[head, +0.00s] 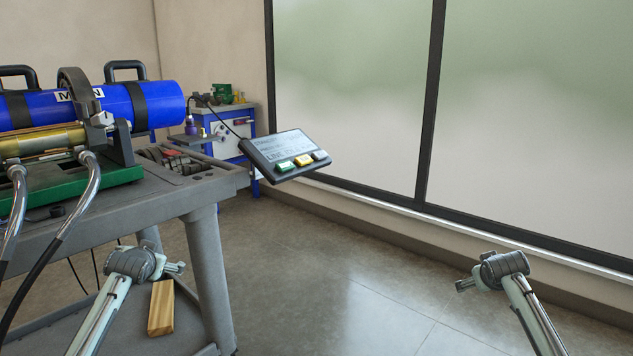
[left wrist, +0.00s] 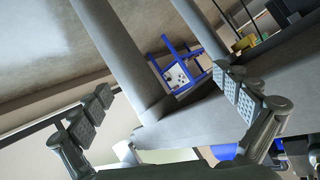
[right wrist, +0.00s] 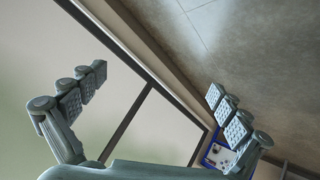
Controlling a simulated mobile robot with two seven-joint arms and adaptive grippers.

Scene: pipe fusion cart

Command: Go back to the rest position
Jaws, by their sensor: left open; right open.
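My left gripper (head: 176,267) is low at the left in the head view, in front of the cart's legs and below its top. In the left wrist view its two padded fingers (left wrist: 165,100) are spread wide with nothing between them. My right gripper (head: 461,286) is low at the right in the head view, over bare floor and apart from everything. In the right wrist view its fingers (right wrist: 155,97) are also wide apart and empty.
A wooden block (head: 161,308) is on the lower shelf. A blue workbench (head: 232,127) stands behind. Floor (head: 340,270) is clear.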

